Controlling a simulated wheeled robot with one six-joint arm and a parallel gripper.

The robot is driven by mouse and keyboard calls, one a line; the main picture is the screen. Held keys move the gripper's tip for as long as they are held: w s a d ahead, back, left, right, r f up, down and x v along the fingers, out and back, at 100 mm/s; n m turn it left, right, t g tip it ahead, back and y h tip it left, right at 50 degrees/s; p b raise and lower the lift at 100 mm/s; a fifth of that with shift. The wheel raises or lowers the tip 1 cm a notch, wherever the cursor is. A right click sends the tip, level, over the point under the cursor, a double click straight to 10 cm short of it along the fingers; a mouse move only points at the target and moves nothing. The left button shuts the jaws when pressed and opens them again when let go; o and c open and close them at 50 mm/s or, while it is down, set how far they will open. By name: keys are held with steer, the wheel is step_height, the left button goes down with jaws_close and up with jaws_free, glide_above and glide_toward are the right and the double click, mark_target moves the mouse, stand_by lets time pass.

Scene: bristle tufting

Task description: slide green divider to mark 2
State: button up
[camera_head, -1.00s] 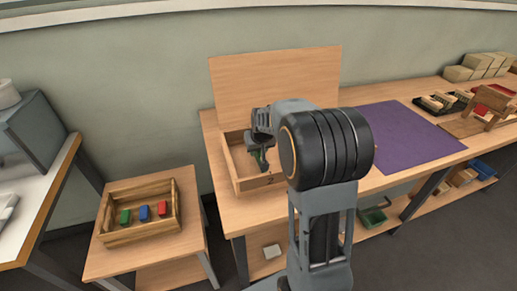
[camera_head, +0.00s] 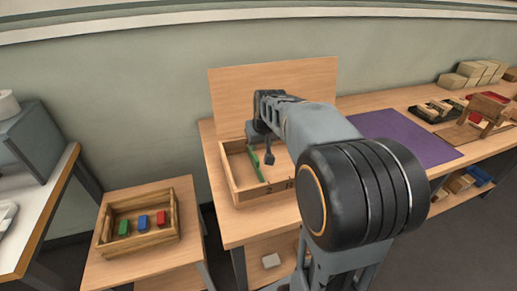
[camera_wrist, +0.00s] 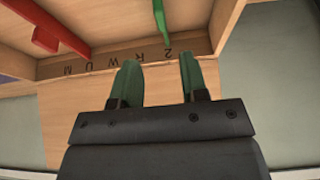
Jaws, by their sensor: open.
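The wooden tray (camera_head: 236,190) stands on the workbench, with marks along its front wall. The green divider (camera_head: 256,164) lies inside it, running front to back. In the wrist view the green divider (camera_wrist: 160,22) ends right at the mark 2 (camera_wrist: 168,53) on the wall. A red divider (camera_wrist: 45,32) shows to the left there. My gripper (camera_head: 268,160) is just right of the green divider in the head view. In the wrist view my gripper (camera_wrist: 157,72) has its green-tinted fingers apart, with nothing between them and clear of the divider.
An upright wooden board (camera_head: 275,88) stands behind the tray. A purple mat (camera_head: 405,138) lies to its right, with brushes and blocks beyond. A small side table at left carries a wooden crate (camera_head: 138,238) holding red, blue and green blocks.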

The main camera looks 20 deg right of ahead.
steer(key=shift+v, duration=1.2)
